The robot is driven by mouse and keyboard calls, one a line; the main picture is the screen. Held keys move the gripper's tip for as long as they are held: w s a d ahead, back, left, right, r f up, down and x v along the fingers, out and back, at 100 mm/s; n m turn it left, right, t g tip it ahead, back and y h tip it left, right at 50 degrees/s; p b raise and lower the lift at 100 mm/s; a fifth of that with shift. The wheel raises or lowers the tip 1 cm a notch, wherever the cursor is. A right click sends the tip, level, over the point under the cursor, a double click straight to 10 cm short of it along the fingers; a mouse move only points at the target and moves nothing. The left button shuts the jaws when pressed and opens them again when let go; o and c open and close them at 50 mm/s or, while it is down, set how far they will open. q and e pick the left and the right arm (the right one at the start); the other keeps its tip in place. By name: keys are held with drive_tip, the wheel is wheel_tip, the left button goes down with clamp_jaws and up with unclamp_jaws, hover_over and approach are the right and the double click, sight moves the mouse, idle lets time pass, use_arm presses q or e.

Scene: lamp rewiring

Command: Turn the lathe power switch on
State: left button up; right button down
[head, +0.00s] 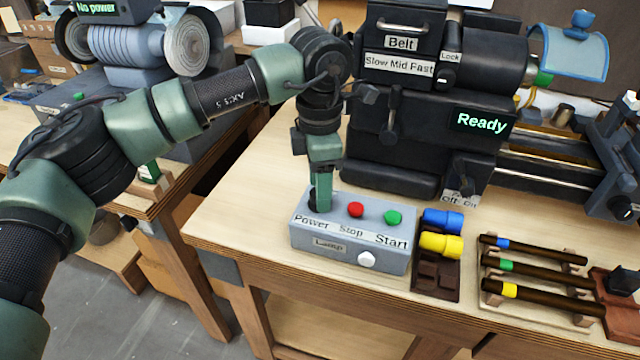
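A grey control box (375,255) stands near the front edge of the lathe bench. Its top carries a dark power switch (312,198) above the label "Power", a red Stop button (356,209) and a green Start button (393,217). My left gripper (321,205) points straight down, with its green fingertips at the power switch and partly hiding it. I cannot tell the switch's position, or whether the fingers are parted. The black lathe (410,145) behind has a lit display (482,122) reading "Ready". My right gripper is out of view.
A rack (540,272) with colour-banded dark rods stands farther right. A white knob (366,260) is on the box's front. Bare bench top (235,215) lies to the left.

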use_arm(q)
wheel_tip(320, 180, up, 8)
drive_tip(key=shift+f+b, duration=0.15)
drive_tip(key=shift+b, duration=0.2)
idle(0.4)
